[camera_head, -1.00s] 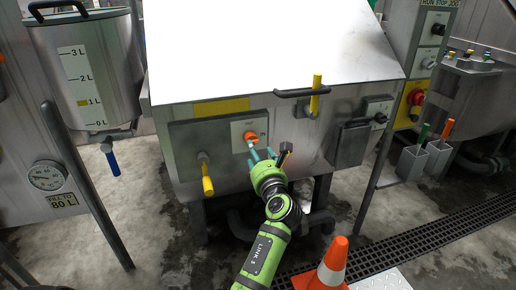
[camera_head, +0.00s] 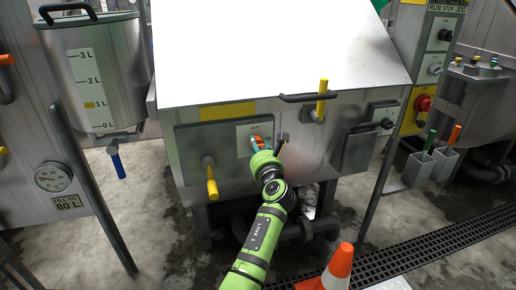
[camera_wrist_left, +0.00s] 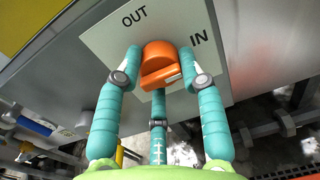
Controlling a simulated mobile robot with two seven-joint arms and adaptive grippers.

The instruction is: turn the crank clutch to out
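The crank clutch is an orange knob (camera_wrist_left: 160,62) on a pale plate (camera_wrist_left: 100,42) marked OUT at upper left and IN at right in the left wrist view. In the head view the knob (camera_head: 257,141) is partly hidden behind my left gripper (camera_head: 257,149). My left gripper's teal fingers stand around the knob, one at its left, one at its right and a third below. They look spread, with a slight gap at the left; firm contact is not clear. Which label the knob points to is hard to tell. My right gripper is not in view.
A yellow-handled lever (camera_head: 211,180) sits left of the knob, and another yellow handle (camera_head: 322,99) stands at upper right. A dark bar handle (camera_head: 309,97) juts out near it. An orange cone (camera_head: 339,268) stands on the floor at lower right.

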